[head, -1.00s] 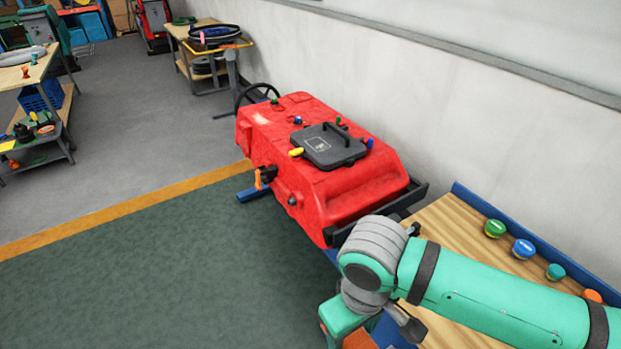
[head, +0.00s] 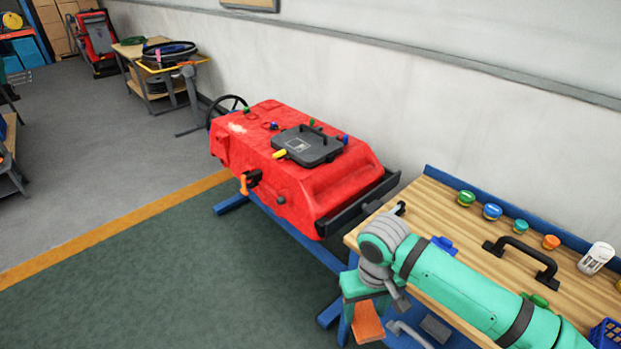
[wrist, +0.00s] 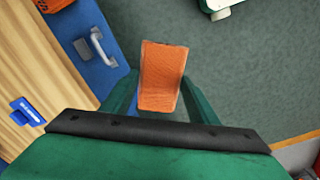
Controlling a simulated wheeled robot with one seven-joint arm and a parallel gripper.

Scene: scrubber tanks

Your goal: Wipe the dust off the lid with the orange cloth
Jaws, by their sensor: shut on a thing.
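The orange cloth (head: 367,322) hangs from my gripper (head: 366,303) beside the front of the wooden bench. In the wrist view the cloth (wrist: 161,77) sits between the two green fingers of my gripper (wrist: 160,98), which are shut on it. The dark grey lid (head: 307,146) lies on top of the red tank (head: 290,180), well beyond and left of my gripper. A light patch shows on the lid; I cannot tell if it is dust or a label. The lid is not in the wrist view.
The wooden bench (head: 440,212) carries several coloured round tins, a black handle (head: 520,258), a white bottle (head: 596,257) and a blue basket (head: 606,333). A black bar runs along the tank's near end. The green floor left of the tank is clear.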

